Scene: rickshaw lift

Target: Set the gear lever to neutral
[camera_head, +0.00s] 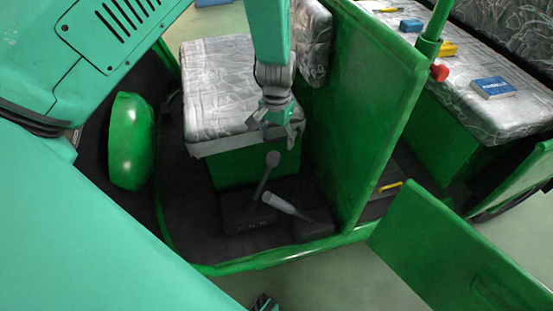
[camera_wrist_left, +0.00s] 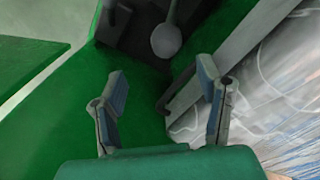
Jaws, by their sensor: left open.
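The gear lever (camera_head: 264,180) stands tilted on the dark floor in front of the seat, with a round grey knob on top. Its knob also shows in the left wrist view (camera_wrist_left: 166,40), at the top. My left gripper (camera_head: 279,128) hangs just above the knob, open and empty, apart from it in the head view. In the left wrist view its two fingers (camera_wrist_left: 163,75) are spread, with the knob beyond the gap between them. A dark tip at the bottom edge (camera_head: 265,302) may be my right gripper; most of it is out of frame.
A second lever with a pale grey grip (camera_head: 285,205) lies low, close right of the gear lever. The plastic-covered seat (camera_head: 215,85) is behind, and a green partition (camera_head: 355,100) rises to the right. An open green door (camera_head: 450,250) is at lower right.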

